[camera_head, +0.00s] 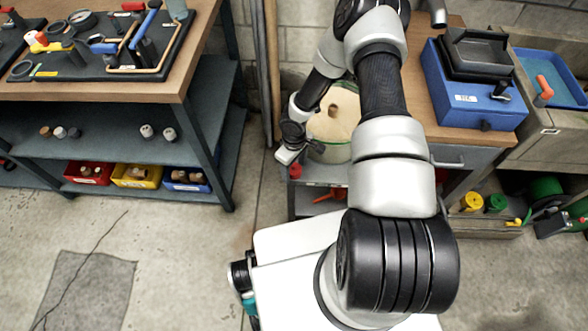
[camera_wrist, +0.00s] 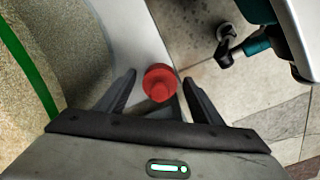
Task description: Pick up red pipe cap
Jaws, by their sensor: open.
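The red pipe cap (camera_wrist: 159,84) is a round red piece with a narrower raised top. In the wrist view it lies between the two fingers of my gripper (camera_wrist: 159,77), which are spread with a gap on each side. In the head view the cap appears as a small red piece (camera_head: 295,171) on the edge of a grey shelf (camera_head: 308,172). My gripper (camera_head: 287,157) is just above it there, at the end of the arm. The fingers are small and partly hidden in the head view.
A wooden-topped workbench (camera_head: 120,88) with tools is on the left, with red, yellow and blue bins beneath. A blue case (camera_head: 465,95) sits on the right counter. Another red item (camera_head: 328,196) lies lower down.

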